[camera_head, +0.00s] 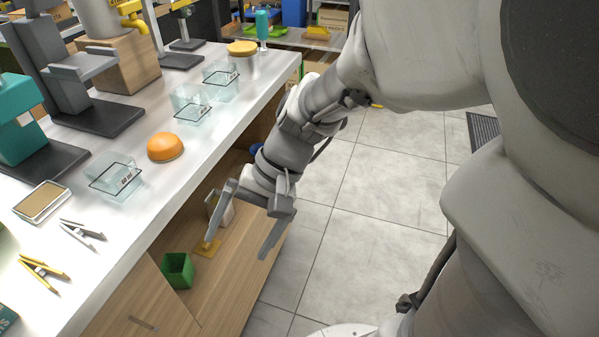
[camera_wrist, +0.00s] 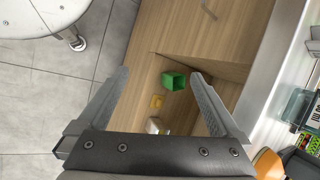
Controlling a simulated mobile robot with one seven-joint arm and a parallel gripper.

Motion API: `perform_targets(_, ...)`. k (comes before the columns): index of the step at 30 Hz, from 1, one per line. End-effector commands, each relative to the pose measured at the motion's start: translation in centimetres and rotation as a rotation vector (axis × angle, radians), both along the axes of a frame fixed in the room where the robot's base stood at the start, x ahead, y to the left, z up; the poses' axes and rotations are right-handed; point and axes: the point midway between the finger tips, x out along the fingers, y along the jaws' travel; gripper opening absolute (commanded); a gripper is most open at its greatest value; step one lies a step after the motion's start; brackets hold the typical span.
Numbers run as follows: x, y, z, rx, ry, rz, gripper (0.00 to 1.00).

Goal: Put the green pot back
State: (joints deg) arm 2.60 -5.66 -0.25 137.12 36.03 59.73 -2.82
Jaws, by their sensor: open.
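The green pot (camera_head: 178,270) is a small, square, open-topped container. It stands upright on the wooden shelf of the open cabinet below the counter. In the wrist view the green pot (camera_wrist: 174,81) shows ahead of my gripper, nearer the right finger. My gripper (camera_head: 238,248) is open and empty, at the cabinet's open front, to the right of the pot and apart from it. In the wrist view both fingers of my gripper (camera_wrist: 160,72) are spread wide. A flat yellow piece (camera_head: 207,247) lies on the shelf near the pot.
The white countertop (camera_head: 200,150) above holds clear bins (camera_head: 115,178), an orange dome (camera_head: 165,147), tongs (camera_head: 82,233) and dispensers. A pale object (camera_head: 222,212) stands in the cabinet behind my gripper.

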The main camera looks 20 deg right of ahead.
Motion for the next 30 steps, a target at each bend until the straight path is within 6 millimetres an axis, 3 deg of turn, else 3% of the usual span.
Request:
perform_targets(15, -3.2, -8.9, 8.0, -0.526, -0.563, 0.218, 1.0)
perform_targets(21, -3.6, -10.1, 9.2, -0.602, -0.635, 0.233, 1.0)
perform_targets(30, -3.6, -10.2, 9.2, -0.606, -0.638, 0.235, 1.0)
